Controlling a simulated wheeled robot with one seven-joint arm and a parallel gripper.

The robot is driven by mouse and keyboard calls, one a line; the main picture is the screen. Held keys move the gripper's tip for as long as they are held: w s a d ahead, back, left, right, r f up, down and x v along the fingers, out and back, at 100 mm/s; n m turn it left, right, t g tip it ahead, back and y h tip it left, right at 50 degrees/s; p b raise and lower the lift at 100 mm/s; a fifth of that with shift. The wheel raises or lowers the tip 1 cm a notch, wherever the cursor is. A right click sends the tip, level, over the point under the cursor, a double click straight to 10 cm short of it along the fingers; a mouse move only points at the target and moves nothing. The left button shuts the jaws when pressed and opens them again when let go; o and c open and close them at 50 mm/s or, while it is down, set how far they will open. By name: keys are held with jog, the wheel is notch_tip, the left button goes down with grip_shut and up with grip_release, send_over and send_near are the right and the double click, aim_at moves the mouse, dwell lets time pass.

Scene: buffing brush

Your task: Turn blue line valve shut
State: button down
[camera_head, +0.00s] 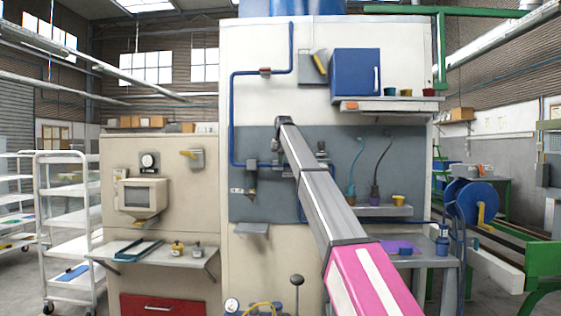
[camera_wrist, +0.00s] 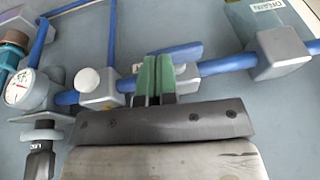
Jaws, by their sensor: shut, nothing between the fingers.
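The blue line (camera_head: 232,118) runs down the machine's front panel and then right, passing behind my arm. In the wrist view the blue pipe (camera_wrist: 228,65) crosses from left to right. A flat blue lever (camera_wrist: 185,49) lies just above the pipe, roughly along it, over a grey valve body (camera_wrist: 185,74) partly hidden by my fingers. My gripper (camera_wrist: 156,62) has green fingertips close together with nothing between them. The fingers overlap the lever's left part in the picture; I cannot tell whether they touch it. In the head view my arm hides the lever.
Left of the fingers is a grey fitting with a white round knob (camera_wrist: 88,81), then a dial gauge (camera_wrist: 22,88). On the right is a grey block (camera_wrist: 280,55) below a DRAIN label (camera_wrist: 266,6). A shelf with a yellow cup (camera_head: 398,200) stands right of my arm.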

jog(key=shift+d+f+y, duration=0.1)
jog(key=shift+d+y, duration=0.1)
jog(key=shift+y, duration=0.3)
jog(key=y, duration=0.1)
jog(key=f+y, duration=0.1)
jog(key=y, duration=0.1)
jog(key=d+m+y, duration=0.1)
jog(key=y, duration=0.1)
jog(key=shift+f, duration=0.3)
jog(key=shift+d+f, duration=0.1)
dwell(0.4)
dwell(0.5)
jog(key=shift+a+r, duration=0.4)
jog(key=shift+a, duration=0.3)
